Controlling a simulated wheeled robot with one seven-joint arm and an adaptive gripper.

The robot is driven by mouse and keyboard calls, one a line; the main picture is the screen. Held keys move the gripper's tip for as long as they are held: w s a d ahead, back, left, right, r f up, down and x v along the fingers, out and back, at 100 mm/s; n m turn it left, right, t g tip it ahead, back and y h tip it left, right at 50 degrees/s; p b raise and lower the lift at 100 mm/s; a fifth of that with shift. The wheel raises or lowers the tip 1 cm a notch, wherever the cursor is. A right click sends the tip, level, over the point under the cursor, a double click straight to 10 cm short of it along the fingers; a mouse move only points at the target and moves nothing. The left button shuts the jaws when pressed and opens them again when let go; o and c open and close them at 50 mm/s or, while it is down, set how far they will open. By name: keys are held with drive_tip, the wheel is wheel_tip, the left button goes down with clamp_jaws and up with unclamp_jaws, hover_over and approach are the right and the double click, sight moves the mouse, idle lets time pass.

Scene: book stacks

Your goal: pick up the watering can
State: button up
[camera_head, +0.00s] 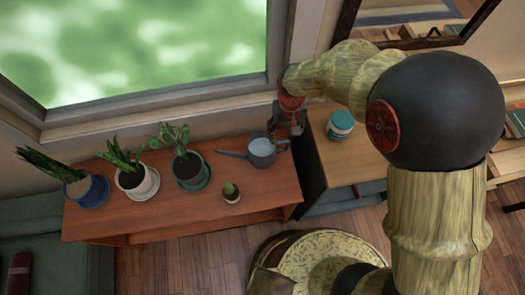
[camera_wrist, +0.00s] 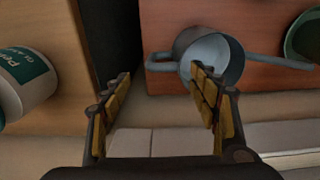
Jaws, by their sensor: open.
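The grey-blue watering can (camera_head: 262,153) stands upright on the right part of a reddish wooden table, its spout pointing left and its handle to the right in the head view. In the wrist view the watering can (camera_wrist: 222,52) is at the top right, with its handle on the left and spout to the right. My gripper (camera_wrist: 164,84) is open and empty. Its right finger overlaps the can's near side in the picture; I cannot tell whether they touch. In the head view my gripper (camera_head: 285,124) is just right of the can, partly hidden by my arm.
Potted plants (camera_head: 137,181) stand left of the can, and a small cactus pot (camera_head: 231,193) in front of it. A jar with a teal label (camera_head: 340,125) stands on the lighter cabinet to the right. The window sill (camera_head: 150,112) runs close behind.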

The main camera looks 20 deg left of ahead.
sight(284, 141)
wheel_tip(284, 141, down, 8)
drive_tip(key=b, duration=0.2)
drive_tip(key=shift+r+b, duration=0.15)
drive_tip(key=shift+b, duration=0.15)
drive_tip(key=c, duration=1.5)
clamp_jaws()
